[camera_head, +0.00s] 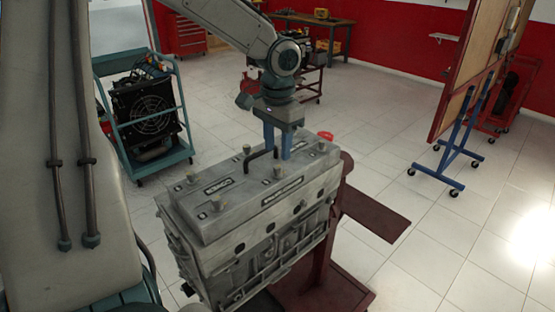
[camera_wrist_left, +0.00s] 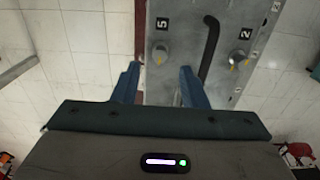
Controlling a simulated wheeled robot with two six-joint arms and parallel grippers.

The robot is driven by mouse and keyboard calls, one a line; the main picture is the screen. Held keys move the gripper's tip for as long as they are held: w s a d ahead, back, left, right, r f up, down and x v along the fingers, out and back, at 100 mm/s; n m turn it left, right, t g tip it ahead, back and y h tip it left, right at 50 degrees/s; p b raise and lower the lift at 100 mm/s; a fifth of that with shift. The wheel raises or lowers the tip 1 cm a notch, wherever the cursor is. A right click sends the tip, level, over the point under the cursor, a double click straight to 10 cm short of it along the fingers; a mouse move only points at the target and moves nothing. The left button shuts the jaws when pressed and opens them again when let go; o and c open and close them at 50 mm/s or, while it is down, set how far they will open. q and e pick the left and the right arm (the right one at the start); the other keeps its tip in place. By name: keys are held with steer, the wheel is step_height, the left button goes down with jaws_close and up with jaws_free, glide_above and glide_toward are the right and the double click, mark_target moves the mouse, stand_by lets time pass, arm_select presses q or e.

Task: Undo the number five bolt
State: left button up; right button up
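The grey engine block (camera_head: 240,195) carries several brass-coloured bolts on its top cover. In the left wrist view the number five bolt (camera_wrist_left: 160,53) stands below its "5" label, near the cover's left edge. My left gripper (camera_head: 278,150) points down over the cover in the head view, with its blue fingers spread. In the left wrist view the fingertips (camera_wrist_left: 159,70) are apart on either side of the bolt's line, with nothing between them that I see held. I cannot tell which bolt is number five in the head view. My right gripper is not in view.
A black bent pipe (camera_head: 262,154) rises from the cover close to the left fingers. The number two bolt (camera_wrist_left: 240,60) stands to its right in the wrist view. A dark red stand (camera_head: 330,240) supports the engine.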

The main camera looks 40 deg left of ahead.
mark_target(277, 167)
arm_select(q)
steer(key=shift+f+p, duration=0.4)
steer(key=shift+f, duration=2)
jaws_close()
